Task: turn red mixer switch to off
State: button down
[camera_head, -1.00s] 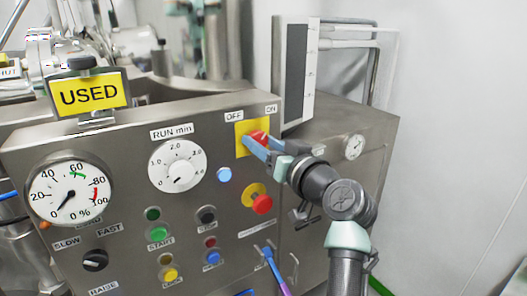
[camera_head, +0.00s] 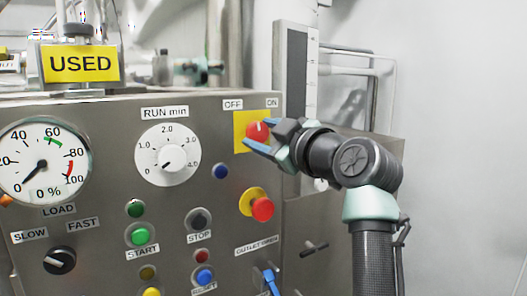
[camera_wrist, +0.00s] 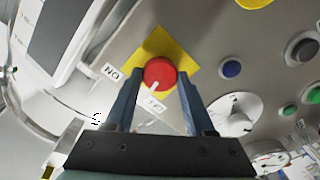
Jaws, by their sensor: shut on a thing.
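The red mixer switch (camera_head: 256,131) is a round knob with a white mark, on a yellow square plate (camera_head: 240,143) at the panel's upper right. The OFF label (camera_head: 233,104) is above it to the left, the ON label (camera_head: 272,102) above it to the right. My gripper (camera_head: 259,139) reaches in from the right, its blue fingers at the knob. In the wrist view the red switch (camera_wrist: 160,73) sits between the fingertips of my gripper (camera_wrist: 158,82), which is shut on it. There its white mark points roughly toward the OFF label (camera_wrist: 155,103).
The red emergency button (camera_head: 262,208) on its yellow collar is just below the switch. A blue button (camera_head: 220,171) and the RUN min dial (camera_head: 168,154) are to the left. A grey handle (camera_head: 314,248) sticks out at lower right. Free room lies right of my arm.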

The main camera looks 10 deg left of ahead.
jog(key=n+b, duration=0.2)
jog(key=n, duration=0.4)
jog(key=shift+f+b, duration=0.1)
jog(key=shift+b, duration=0.25)
jog(key=shift+n, duration=0.4)
jog(key=shift+c, duration=1.3)
grip_release()
jog(key=shift+s+d, duration=0.1)
jog(key=b+v, duration=0.2)
jog(key=v, duration=1)
jog(key=shift+s+d, duration=0.25)
